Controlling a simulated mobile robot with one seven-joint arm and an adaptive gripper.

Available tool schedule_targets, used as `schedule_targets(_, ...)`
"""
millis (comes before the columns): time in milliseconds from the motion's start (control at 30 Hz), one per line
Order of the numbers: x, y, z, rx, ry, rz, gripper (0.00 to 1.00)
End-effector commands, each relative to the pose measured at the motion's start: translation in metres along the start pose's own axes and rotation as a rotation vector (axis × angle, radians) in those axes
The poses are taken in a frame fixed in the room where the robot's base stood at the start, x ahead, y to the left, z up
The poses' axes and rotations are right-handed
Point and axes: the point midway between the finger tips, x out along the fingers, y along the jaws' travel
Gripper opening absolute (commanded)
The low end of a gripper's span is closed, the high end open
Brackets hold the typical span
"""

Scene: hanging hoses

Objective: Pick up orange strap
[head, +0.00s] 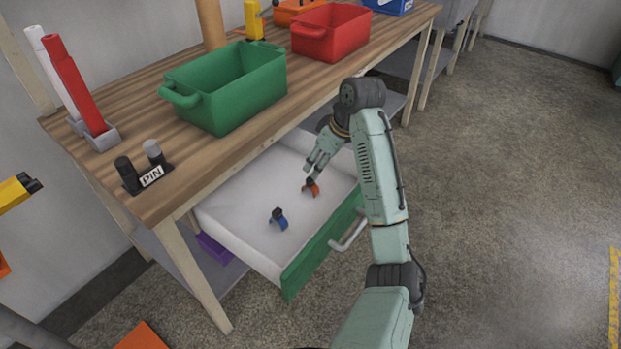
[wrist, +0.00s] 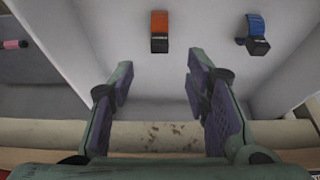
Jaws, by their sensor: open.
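The orange strap (head: 311,187) with a dark buckle lies on the white floor of the open drawer (head: 256,249). In the wrist view the orange strap (wrist: 160,26) is at the top middle, ahead of the fingertips and apart from them. My gripper (head: 316,165) is over the drawer, close to the orange strap. In the wrist view my gripper (wrist: 158,75) is open, with its two fingers wide apart and nothing between them. A blue strap (head: 279,218) with a dark buckle lies in the same drawer; in the wrist view the blue strap (wrist: 256,32) is right of the orange one.
The drawer has a green front (head: 310,258) with a grey handle (head: 349,232). Above it the wooden tabletop (head: 130,90) bears a green bin (head: 232,90) and a red bin (head: 331,36). The drawer floor around the straps is clear.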

Motion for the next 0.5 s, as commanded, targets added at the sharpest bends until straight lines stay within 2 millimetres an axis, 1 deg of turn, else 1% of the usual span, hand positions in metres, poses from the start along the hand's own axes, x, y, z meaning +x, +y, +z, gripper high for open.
schedule_targets(33, 0.013, -0.002, 0.0, 0.0, 0.0, -0.006, 0.43)
schedule_targets(200, 0.031, 0.0, 0.0, 0.002, 0.0, -0.001, 0.43)
schedule_targets(367, 0.042, 0.0, 0.001, 0.002, -0.001, -0.002, 0.43)
schedule_targets(500, 0.062, 0.001, 0.002, 0.003, -0.002, -0.004, 0.43)
